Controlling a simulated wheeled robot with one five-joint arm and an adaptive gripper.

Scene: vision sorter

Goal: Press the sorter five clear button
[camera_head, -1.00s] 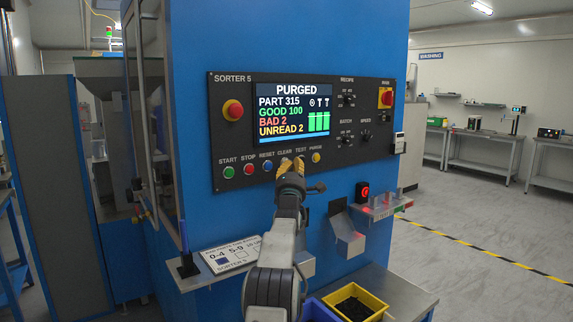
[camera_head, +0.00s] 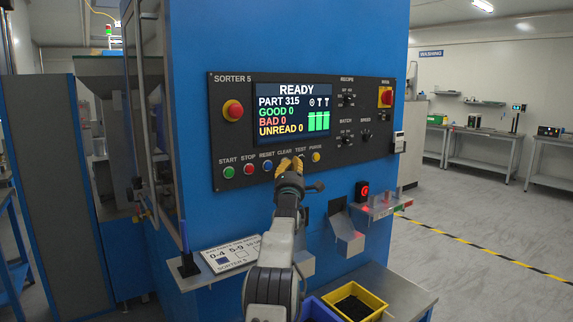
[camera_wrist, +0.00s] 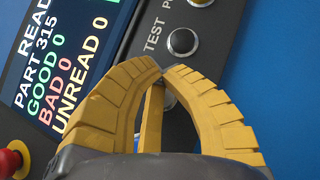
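The sorter five panel (camera_head: 225,130) is dark, with a lit screen (camera_head: 292,112) reading READY, PART 315, GOOD 0, BAD 0, UNREAD 0. The CLEAR label (camera_head: 284,152) shows just above my gripper (camera_head: 291,162). The clear button below that label is hidden by my gripper in the head view. In the wrist view my yellow fingers (camera_wrist: 162,72) are shut, tips together and empty. A pale button edge (camera_wrist: 169,101) shows between and behind them. Whether the tips touch it I cannot tell. The black test button (camera_wrist: 183,42) lies just beyond the fingertips.
Start (camera_head: 229,172), stop (camera_head: 249,169) and reset (camera_head: 267,165) buttons sit left of my gripper. A red emergency button (camera_head: 233,110) is above. A small chute (camera_head: 348,240) and a yellow bin (camera_head: 376,305) stand lower right.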

